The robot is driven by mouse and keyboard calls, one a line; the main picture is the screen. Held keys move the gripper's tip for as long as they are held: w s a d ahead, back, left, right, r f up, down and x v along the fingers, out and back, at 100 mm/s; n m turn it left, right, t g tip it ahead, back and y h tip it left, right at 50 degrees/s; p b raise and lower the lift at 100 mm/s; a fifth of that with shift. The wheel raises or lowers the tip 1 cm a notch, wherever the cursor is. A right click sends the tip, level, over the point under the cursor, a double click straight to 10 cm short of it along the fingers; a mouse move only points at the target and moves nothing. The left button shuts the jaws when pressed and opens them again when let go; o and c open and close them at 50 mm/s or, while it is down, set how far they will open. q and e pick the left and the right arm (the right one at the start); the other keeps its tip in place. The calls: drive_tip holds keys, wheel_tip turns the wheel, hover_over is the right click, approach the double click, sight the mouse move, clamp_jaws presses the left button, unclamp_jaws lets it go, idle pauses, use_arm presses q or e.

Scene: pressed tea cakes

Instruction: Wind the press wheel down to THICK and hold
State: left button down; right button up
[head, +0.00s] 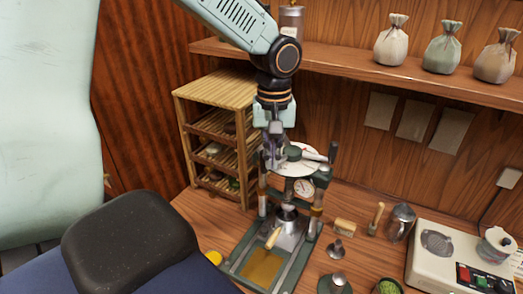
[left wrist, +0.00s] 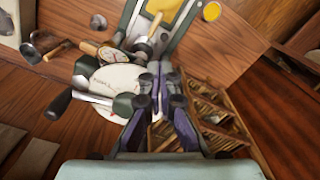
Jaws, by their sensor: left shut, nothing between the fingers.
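The press (head: 310,215) stands on the counter, with a white round dial plate (head: 299,168) on top; its markings are too small to read. A wheel bar with a dark upright handle (head: 333,152) crosses above the plate. In the left wrist view the plate (left wrist: 120,88) and the black handle (left wrist: 58,104) lie left of my fingers. My left gripper (head: 274,160) points down at the plate's left edge, its fingers shut and empty; it also shows in the left wrist view (left wrist: 158,75). I cannot tell whether it touches the wheel. My right gripper is not in view.
A slatted wooden rack (head: 215,95) stands close behind and left of the press. A shelf (head: 400,75) with several tied bags runs along the back wall. A metal jug (head: 400,221) and a cream appliance (head: 450,255) stand to the right. A small gauge (head: 304,188) sits below the plate.

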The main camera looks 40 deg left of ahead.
use_arm(q)
drive_tip(key=shift+w+a+r, duration=0.1)
drive_tip(key=shift+a, duration=0.2)
drive_tip(key=shift+w+a, duration=0.1)
drive_tip(key=shift+a, duration=1.05)
wheel_tip(320, 180, up, 7)
drive_tip(key=d, duration=0.1)
drive_tip(key=shift+s+d+r, duration=0.15)
drive_tip(key=shift+s+d, duration=0.2)
idle(0.8)
idle(0.4)
